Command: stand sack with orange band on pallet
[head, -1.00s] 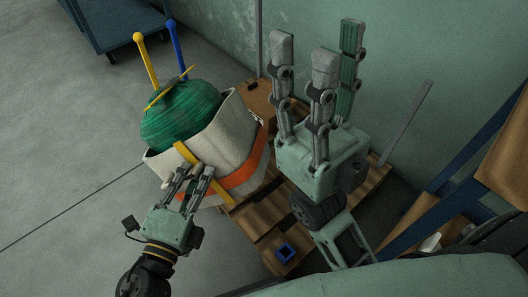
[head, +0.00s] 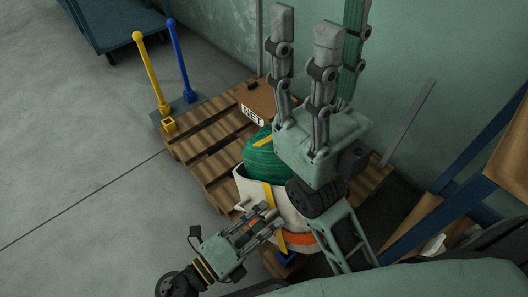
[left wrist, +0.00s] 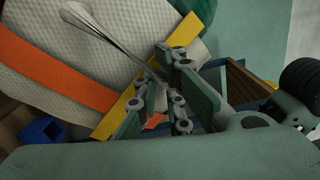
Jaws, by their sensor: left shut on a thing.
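The white sack with an orange band (head: 298,238) shows in the head view at the near right part of the wooden pallet (head: 213,140). A green bundle (head: 258,157) sticks out of its top, and a yellow strip (head: 268,192) runs down its side. My right arm hides part of it; I cannot tell whether its base rests on the pallet. My left gripper (head: 272,222) is shut on the sack at its near left side. The left wrist view shows the sack's white cloth (left wrist: 95,50) and orange band (left wrist: 50,75) beside the fingers (left wrist: 180,90). My right gripper (head: 318,50) is open, fingers upward, above the sack.
A brown box marked NET (head: 262,97) sits at the pallet's back. A yellow post (head: 150,75) and a blue post (head: 180,60) stand at its far left corner. A blue square piece (head: 282,262) is partly hidden beside the sack. The pallet's left part is clear.

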